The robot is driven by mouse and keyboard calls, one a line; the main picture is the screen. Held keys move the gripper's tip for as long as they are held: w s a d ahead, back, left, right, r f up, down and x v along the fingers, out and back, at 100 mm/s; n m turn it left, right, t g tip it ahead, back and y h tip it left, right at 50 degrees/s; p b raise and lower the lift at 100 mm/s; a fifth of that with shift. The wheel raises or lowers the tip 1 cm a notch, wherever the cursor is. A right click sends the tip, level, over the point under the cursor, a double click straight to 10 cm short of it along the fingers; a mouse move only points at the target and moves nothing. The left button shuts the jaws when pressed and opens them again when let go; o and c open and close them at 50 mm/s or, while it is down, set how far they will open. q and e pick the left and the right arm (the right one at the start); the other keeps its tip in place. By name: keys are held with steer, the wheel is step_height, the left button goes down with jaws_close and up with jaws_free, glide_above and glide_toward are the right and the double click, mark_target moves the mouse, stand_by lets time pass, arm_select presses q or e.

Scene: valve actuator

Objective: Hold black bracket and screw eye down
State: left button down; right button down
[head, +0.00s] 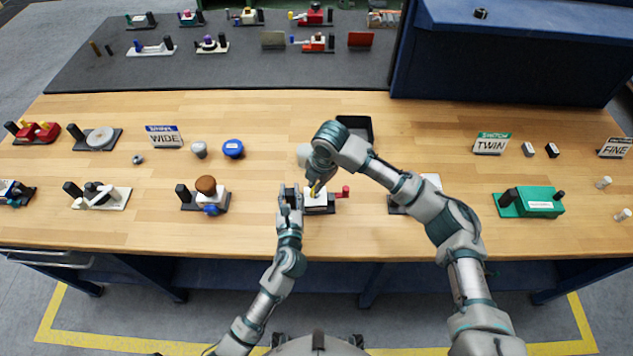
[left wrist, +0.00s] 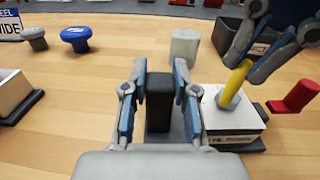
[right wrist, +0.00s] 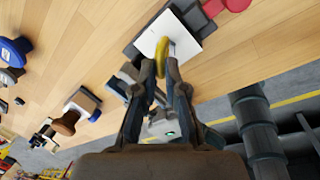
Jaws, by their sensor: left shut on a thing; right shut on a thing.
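The black bracket (left wrist: 159,100) stands upright at the left end of the valve unit. My left gripper (left wrist: 160,92) is shut on it, with a finger on each side; in the head view the left gripper (head: 290,192) is at the unit's left. The yellow screw eye (left wrist: 235,84) stands up from the white block (left wrist: 222,123). It also shows in the right wrist view (right wrist: 162,56), between the fingertips of my right gripper (right wrist: 160,66), which is shut on it from above. The gripper hides part of the screw eye in the head view.
A red knob (head: 346,191) sticks out at the unit's right. A unit with a brown knob (head: 206,185) is to the left. Bare wooden table (head: 260,225) lies in front.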

arm_select(q)
steer(key=shift+a+f, duration=0.1)
steer(key=shift+f, duration=0.1)
arm_select(e)
steer(key=m, duration=0.2)
steer(key=m+h, duration=0.1)
steer(key=m, duration=0.2)
steer(key=shift+a+m+t, duration=0.15)
steer(key=shift+m+t, duration=0.15)
steer(key=shift+r+m+h, duration=0.1)
steer(key=shift+m+h, duration=0.2)
steer(key=shift+m, duration=1.5)
steer(key=c, duration=1.2)
jaws_free()
steer(key=r, duration=0.3)
steer(key=s+r, duration=0.1)
steer(key=r, duration=0.3)
steer(key=s+r, duration=0.1)
steer(key=r, duration=0.3)
steer(key=shift+s+r, duration=0.15)
steer(key=shift+r, duration=0.1)
arm_select(q)
steer(key=c, duration=0.8)
jaws_free()
steer(key=shift+r, duration=0.1)
